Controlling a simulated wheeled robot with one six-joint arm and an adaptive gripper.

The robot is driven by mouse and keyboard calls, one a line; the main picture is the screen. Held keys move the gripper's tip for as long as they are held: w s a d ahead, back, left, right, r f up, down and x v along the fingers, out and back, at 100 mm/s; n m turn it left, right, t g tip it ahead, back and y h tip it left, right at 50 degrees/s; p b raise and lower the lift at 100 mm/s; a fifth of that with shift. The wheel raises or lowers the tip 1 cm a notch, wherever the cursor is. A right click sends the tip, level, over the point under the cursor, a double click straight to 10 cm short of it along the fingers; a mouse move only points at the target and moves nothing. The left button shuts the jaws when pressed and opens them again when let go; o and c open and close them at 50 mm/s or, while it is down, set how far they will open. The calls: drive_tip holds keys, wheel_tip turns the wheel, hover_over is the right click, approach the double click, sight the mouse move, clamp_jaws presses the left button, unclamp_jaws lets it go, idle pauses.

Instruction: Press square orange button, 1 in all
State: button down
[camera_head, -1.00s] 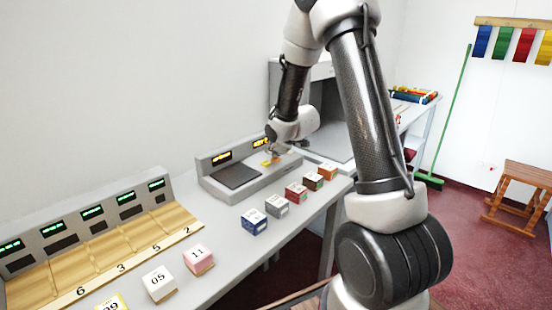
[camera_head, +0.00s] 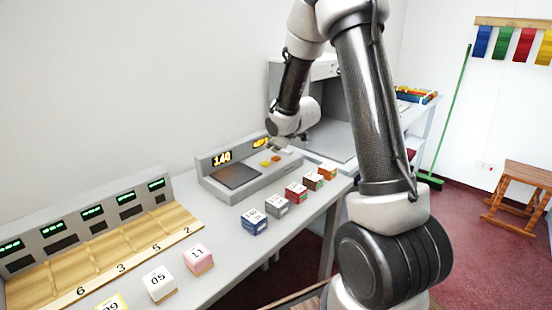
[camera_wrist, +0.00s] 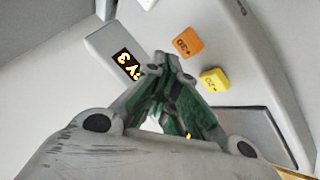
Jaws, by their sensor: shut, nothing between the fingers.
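The square orange button (camera_wrist: 187,42) shows near the top middle in the wrist view, on the light grey panel of a console. In the head view the orange button (camera_head: 276,159) sits just right of a yellow button. The yellow button (camera_wrist: 214,79) is beside it, lower right in the wrist view. My gripper (camera_wrist: 164,62) is shut and empty, its fingertips to the left of the orange button in the wrist view. In the head view my gripper (camera_head: 281,147) appears above the console, apart from the buttons.
The grey console (camera_head: 250,185) has a dark plate and a lit display (camera_head: 222,158) reading 140. A second display is partly hidden by my arm. Several numbered cubes (camera_head: 255,222) line the counter's front edge. A wooden slotted rack (camera_head: 120,245) stands at left.

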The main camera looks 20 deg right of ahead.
sight(273, 158)
drive_tip(key=shift+r, duration=2.35)
